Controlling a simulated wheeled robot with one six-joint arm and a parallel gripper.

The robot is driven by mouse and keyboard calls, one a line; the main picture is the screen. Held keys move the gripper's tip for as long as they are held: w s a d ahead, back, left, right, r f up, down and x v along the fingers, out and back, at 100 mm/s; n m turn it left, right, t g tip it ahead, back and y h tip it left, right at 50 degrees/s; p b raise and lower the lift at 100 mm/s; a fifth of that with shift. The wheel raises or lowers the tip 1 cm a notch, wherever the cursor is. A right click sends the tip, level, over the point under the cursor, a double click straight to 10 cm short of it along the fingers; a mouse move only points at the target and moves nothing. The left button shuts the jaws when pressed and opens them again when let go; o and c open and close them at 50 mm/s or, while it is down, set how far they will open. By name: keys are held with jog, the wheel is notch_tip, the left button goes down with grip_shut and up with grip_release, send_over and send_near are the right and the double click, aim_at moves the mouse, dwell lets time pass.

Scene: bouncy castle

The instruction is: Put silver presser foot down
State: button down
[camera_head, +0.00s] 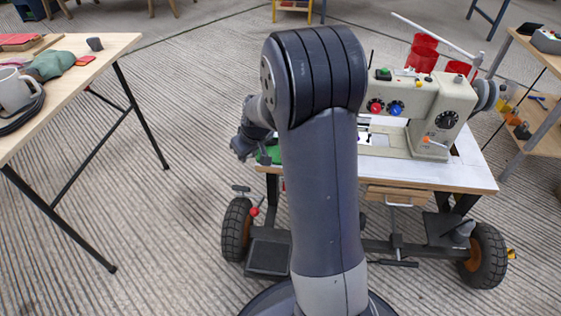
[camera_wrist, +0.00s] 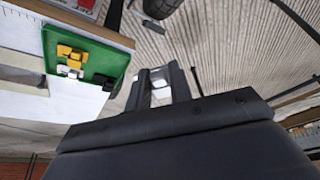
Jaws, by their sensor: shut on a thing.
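My gripper (camera_wrist: 159,76) shows in the wrist view, its two dark fingers shut on a small silver piece, which looks like the silver presser foot (camera_wrist: 159,84). It is held over the ribbed floor, to the right of a green tray (camera_wrist: 107,58) with yellow, white and black small parts on it. In the head view my own arm hides the gripper's fingers and the foot. The grey sewing machine (camera_head: 443,100) stands on a white-topped wheeled table (camera_head: 470,178), right of my arm. A sliver of green tray (camera_head: 274,153) shows at the table's left end.
A wooden table (camera_head: 100,48) at the left holds a mug (camera_head: 14,90) and a green cloth (camera_head: 50,64). A shelf (camera_head: 541,69) stands at the right. Red spools (camera_head: 424,50) sit behind the sewing machine. The floor between the two tables is clear.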

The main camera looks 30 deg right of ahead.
jog(key=w+d+n+g+y, duration=0.1)
jog(key=w+d+n+y, duration=0.1)
jog(key=w+d+n, duration=0.7)
jog(key=b, duration=0.4)
send_near(270, 148)
jog(key=shift+m+g+y, duration=0.3)
jog(key=shift+m, duration=0.1)
jog(key=a+f, duration=0.1)
jog(key=f, duration=0.1)
jog(key=a+f, duration=0.1)
jog(key=f, duration=0.1)
jog(key=s+a+f, duration=0.1)
jog(key=a, duration=0.1)
jog(key=shift+f, duration=0.4)
jog(key=c, duration=1.3)
grip_release()
jog(key=shift+w+r, duration=0.1)
jog(key=p+v, duration=0.4)
jog(key=v, duration=0.8)
jog(key=shift+d, duration=0.15)
